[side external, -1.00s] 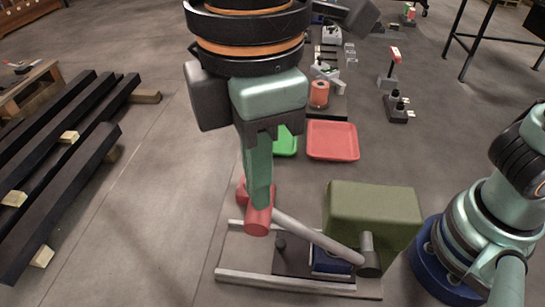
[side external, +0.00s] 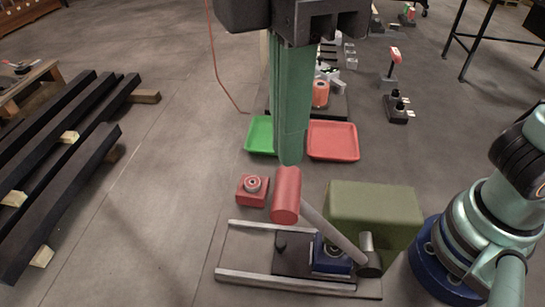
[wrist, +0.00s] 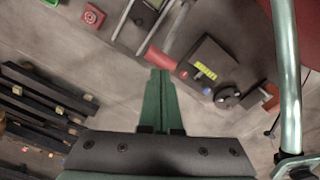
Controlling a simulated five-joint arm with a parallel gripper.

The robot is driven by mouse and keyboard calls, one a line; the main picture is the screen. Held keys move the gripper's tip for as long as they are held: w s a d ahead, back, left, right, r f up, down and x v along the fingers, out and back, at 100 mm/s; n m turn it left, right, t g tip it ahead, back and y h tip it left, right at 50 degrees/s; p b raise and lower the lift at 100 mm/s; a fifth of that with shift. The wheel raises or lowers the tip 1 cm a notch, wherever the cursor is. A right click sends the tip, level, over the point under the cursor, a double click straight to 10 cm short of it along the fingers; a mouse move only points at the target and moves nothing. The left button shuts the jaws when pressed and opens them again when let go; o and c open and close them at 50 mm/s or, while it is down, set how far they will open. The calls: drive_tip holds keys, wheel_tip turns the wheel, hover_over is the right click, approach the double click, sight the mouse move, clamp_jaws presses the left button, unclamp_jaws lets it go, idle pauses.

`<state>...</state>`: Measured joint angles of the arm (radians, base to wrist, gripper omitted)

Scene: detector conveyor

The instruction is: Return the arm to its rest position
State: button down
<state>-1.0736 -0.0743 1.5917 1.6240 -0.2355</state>
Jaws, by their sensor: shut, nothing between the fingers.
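My gripper (side external: 289,160) has its long green fingers together, pointing down and empty. In the side view the fingertips end right by the upper end of a red cylindrical handle (side external: 286,195) on a grey lever. I cannot tell whether they touch it. In the wrist view the shut fingers (wrist: 160,76) end close to the red handle (wrist: 162,60). The lever runs to a pivot beside an olive-green box (side external: 370,212). Under the lever, a dark plate with a blue block (side external: 330,262) sits between two pale rails (side external: 285,281).
A red box with a round button (side external: 253,187) stands left of the handle. A green tray (side external: 258,135) and a red tray (side external: 333,141) lie behind. Black beams (side external: 62,170) are stacked at the left. A teal robot arm (side external: 490,215) stands at the right. Floor at centre left is clear.

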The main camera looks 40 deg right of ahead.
drive_tip(key=shift+r, duration=0.65)
drive_tip(key=w+d+f+m+t, duration=0.2)
drive_tip(key=w+d+f+m, duration=0.1)
drive_tip(key=d, duration=0.7)
drive_tip(key=w+d+f+m+t, duration=0.1)
drive_tip(key=w+d+f+m, duration=0.3)
drive_tip(key=d+m, duration=0.3)
drive_tip(key=w+d+f+m+t, duration=0.2)
drive_tip(key=w+d+f+m, duration=0.2)
drive_tip(key=d, duration=0.9)
drive_tip(key=shift+w+d+f+m+t, duration=0.15)
drive_tip(key=shift+w+d+m+t, duration=0.15)
drive_tip(key=shift+w+m, duration=0.2)
